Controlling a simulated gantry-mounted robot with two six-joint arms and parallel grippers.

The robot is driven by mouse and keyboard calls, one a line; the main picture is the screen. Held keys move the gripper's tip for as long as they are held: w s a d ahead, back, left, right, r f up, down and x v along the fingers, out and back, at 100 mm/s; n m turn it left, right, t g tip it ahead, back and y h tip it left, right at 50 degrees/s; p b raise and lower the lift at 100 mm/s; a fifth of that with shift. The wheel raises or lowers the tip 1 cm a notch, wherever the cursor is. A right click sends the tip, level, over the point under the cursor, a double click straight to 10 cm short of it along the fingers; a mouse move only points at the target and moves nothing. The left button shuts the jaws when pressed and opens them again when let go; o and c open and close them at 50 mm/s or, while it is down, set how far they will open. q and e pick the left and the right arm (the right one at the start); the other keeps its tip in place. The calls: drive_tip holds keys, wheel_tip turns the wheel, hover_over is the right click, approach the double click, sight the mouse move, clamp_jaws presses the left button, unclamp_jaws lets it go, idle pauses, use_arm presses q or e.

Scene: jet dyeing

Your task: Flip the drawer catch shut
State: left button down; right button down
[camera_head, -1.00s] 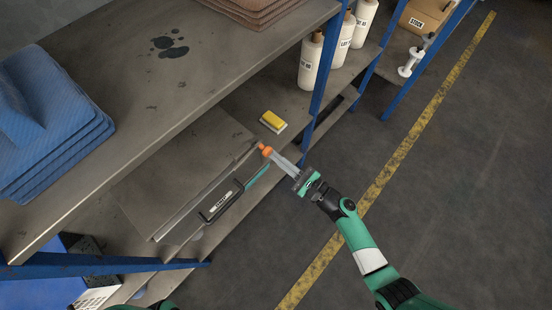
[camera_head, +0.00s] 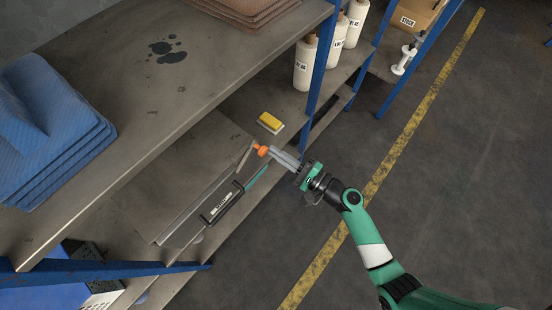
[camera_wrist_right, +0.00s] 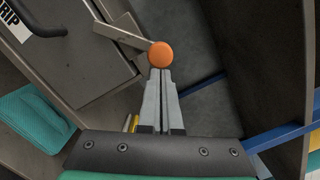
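The drawer catch is a grey lever (camera_head: 245,158) with an orange knob (camera_head: 261,151) at its end, at the right end of the drawer (camera_head: 190,207). In the right wrist view the lever (camera_wrist_right: 122,35) sticks out from the drawer's corner to the knob (camera_wrist_right: 161,55). My right gripper (camera_head: 272,155) is shut, its two grey fingers side by side. Its fingertips (camera_wrist_right: 160,75) are at the knob; whether they touch it is hidden. The drawer has a black handle (camera_head: 222,203) with a white label. My left gripper is not in view.
A yellow sponge (camera_head: 270,122) lies on the shelf behind the catch. A blue post (camera_head: 318,80) stands to the right, near white bottles (camera_head: 304,65). The floor at right is clear.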

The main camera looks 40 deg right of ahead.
sight(264, 148)
drive_tip(key=r+n, duration=0.1)
drive_tip(key=n, duration=0.1)
drive_tip(key=a+r+n, duration=0.1)
drive_tip(key=n, duration=0.2)
drive_tip(key=shift+s+a+r+n+g+p, duration=0.2)
drive_tip(key=shift+a+r+n+g+p, duration=0.1)
drive_tip(key=shift+r+n+p, duration=0.1)
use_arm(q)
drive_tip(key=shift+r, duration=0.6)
use_arm(e)
drive_tip(key=shift+s+a+r+n, duration=0.1)
drive_tip(key=shift+a+r+n, duration=0.25)
drive_tip(key=shift+n, duration=0.55)
drive_tip(key=shift+s+a+r+n, duration=0.15)
drive_tip(key=shift+a+n, duration=0.3)
drive_tip(key=shift+n, duration=0.45)
drive_tip(key=shift+w, duration=0.1)
